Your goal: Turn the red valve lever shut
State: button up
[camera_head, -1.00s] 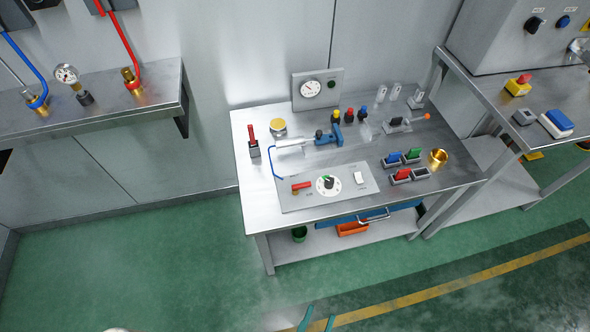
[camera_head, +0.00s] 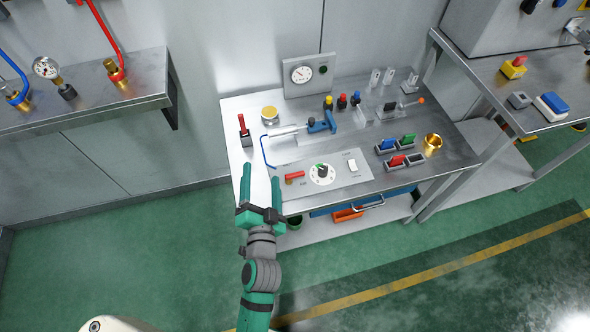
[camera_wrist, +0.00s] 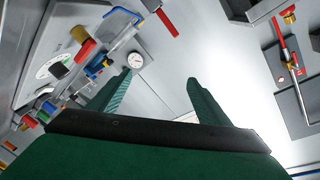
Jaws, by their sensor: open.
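The red valve lever (camera_head: 294,175) lies roughly level across its brass valve, at the left front of the grey panel (camera_head: 340,180) on the workbench. In the wrist view the red lever (camera_wrist: 84,53) shows at upper left beside its brass body. My gripper (camera_head: 261,178) is open and empty over the bench's left front edge, to the left of the lever and apart from it. Its two green fingers (camera_wrist: 158,84) point up the wrist view with nothing between them.
A white-and-green dial (camera_head: 322,174) and a white switch (camera_head: 352,165) sit right of the lever. A red-handled block (camera_head: 243,129) stands behind my gripper at the bench's left. A blue clamp (camera_head: 322,122) lies behind the panel. The bench's left strip is mostly bare.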

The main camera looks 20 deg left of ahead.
jog(key=w+a+r+n+g+y, duration=0.3)
jog(key=a+r+n+g+y, duration=0.15)
jog(key=a, duration=0.65)
jog(key=w+a+r+n+g+y, duration=0.3)
jog(key=a+r+n+g, duration=0.25)
jog(key=a, duration=0.45)
jog(key=n+g+h, duration=0.2)
jog(key=g+h, duration=0.4)
jog(key=h, duration=0.8)
send_near(295, 174)
notch_tip(295, 174, down, 8)
jog(key=shift+a+r, duration=0.1)
jog(key=shift+a, duration=0.05)
